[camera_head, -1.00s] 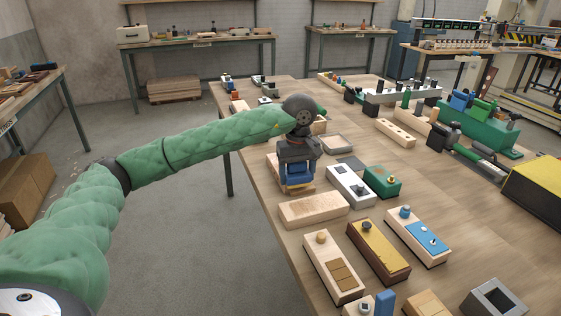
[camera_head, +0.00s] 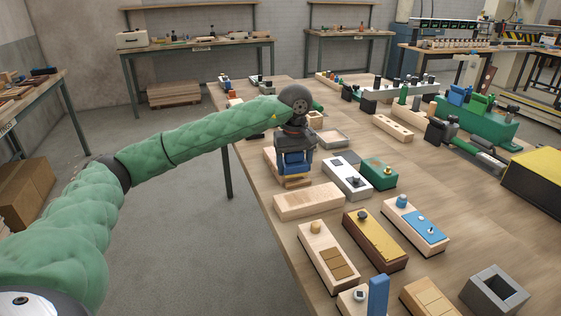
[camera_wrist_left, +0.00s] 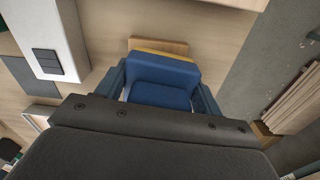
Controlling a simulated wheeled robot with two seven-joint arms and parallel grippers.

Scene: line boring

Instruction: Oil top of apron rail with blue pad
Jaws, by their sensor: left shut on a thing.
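My left gripper (camera_head: 295,166) is shut on the blue pad (camera_head: 293,157). In the left wrist view the pad (camera_wrist_left: 158,80) sits between the two fingers, with a yellow strip along its far edge. A pale wooden piece (camera_wrist_left: 160,45) shows just beyond that strip. In the head view pale wood (camera_head: 271,161) shows left of the gripper and just under the pad; this may be the apron rail, but I cannot tell for sure. The gripper and pad hide most of it, and whether the pad touches it is unclear. My right gripper is not in view.
A bare wooden block (camera_head: 309,201) lies just in front of the gripper. A white box (camera_head: 346,178) and a green box (camera_head: 378,173) stand to its right. Several wooden blocks with knobs fill the front. Clear tabletop (camera_head: 470,215) lies to the right.

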